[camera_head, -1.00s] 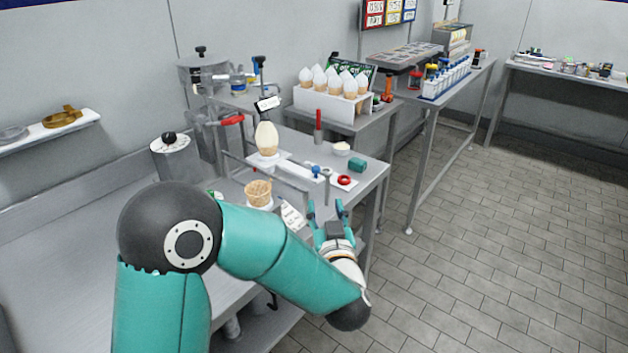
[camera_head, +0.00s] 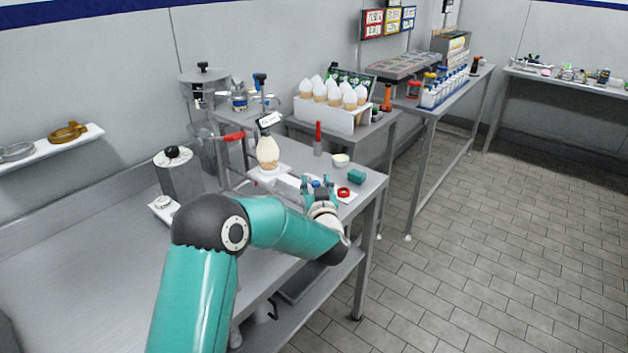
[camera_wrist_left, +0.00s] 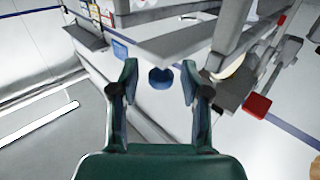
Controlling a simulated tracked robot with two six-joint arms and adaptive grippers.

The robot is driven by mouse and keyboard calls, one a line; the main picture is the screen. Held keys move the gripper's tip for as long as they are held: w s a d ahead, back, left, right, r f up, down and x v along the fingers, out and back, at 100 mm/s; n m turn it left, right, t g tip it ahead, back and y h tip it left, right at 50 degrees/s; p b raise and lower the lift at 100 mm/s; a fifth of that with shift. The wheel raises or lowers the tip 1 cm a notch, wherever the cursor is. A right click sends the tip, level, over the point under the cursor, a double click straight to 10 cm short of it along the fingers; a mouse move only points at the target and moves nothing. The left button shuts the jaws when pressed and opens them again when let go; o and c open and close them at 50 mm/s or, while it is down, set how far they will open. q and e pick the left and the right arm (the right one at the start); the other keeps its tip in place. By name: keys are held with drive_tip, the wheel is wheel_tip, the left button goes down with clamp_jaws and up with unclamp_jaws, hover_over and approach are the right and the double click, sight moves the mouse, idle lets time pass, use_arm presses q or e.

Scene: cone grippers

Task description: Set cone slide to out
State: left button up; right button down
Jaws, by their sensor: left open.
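My left gripper (camera_head: 317,184) is open, over the front part of the small metal table. In the left wrist view the open gripper (camera_wrist_left: 160,72) has a blue knob (camera_wrist_left: 161,79) in the gap between its fingertips, a little beyond them. The fingers do not visibly grip it. In the head view the blue knob (camera_head: 316,183) shows between the fingers. I take it to be the handle of the cone slide. The slide's rail is mostly hidden by my arm and gripper, so I cannot tell its position. A white-topped cone (camera_head: 268,153) stands upright behind the gripper.
A red ring (camera_head: 344,192), a green block (camera_head: 357,175) and a white bowl (camera_head: 340,160) lie close right of the gripper. A red-handled tool (camera_head: 318,138) stands behind. A white rack (camera_head: 327,115) holds several cones. The tiled floor to the right is clear.

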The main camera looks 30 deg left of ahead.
use_arm(q)
drive_tip(key=shift+w+a, duration=0.1)
drive_tip(key=shift+w, duration=0.05)
clamp_jaws()
idle(0.4)
